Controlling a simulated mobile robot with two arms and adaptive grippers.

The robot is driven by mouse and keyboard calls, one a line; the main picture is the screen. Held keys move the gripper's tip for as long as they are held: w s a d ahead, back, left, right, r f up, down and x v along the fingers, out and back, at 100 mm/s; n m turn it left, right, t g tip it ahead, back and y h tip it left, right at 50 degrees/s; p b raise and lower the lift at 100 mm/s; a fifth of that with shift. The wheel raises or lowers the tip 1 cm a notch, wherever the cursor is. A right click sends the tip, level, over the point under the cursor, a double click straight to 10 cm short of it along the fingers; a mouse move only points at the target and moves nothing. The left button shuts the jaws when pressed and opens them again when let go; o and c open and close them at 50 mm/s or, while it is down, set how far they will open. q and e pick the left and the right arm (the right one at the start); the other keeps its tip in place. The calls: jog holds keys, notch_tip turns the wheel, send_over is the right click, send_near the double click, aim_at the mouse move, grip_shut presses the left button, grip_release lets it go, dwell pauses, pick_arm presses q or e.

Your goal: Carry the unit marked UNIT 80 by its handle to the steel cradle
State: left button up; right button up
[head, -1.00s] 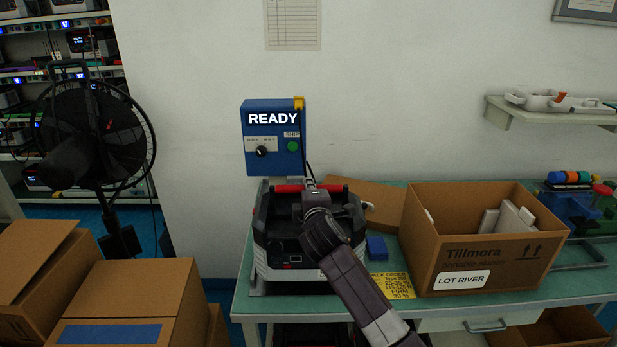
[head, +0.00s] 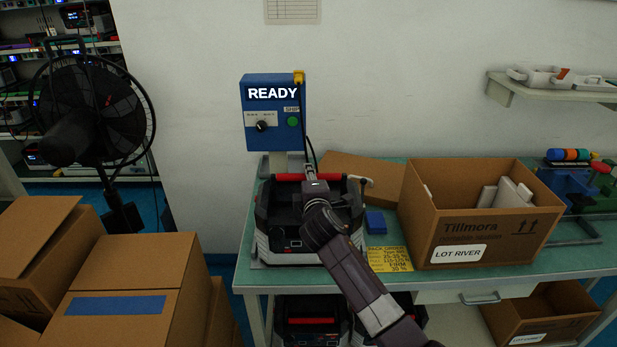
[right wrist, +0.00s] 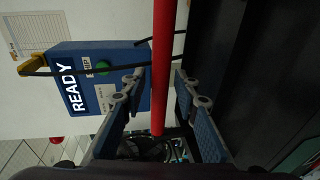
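A dark grey unit with light corner guards (head: 268,243) and a red top handle (head: 284,177) sits upright at the left end of the bench, below the blue READY box; its marking is not readable. My right gripper (head: 311,185) is at the handle. In the right wrist view, the red handle (right wrist: 163,70) runs between the spread fingers of my right gripper (right wrist: 160,80), with gaps visible beside it. My left gripper is out of view.
A blue READY box (head: 273,115) stands behind the unit, with a cable hanging near my right gripper. A small blue block (head: 376,221), yellow order card (head: 388,259) and LOT RIVER carton (head: 490,225) lie to the right. More units (head: 307,322) are under the bench.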

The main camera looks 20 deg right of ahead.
dwell(0.3)
jog(key=b+v, duration=0.1)
jog(key=v, duration=1.1)
dwell(0.3)
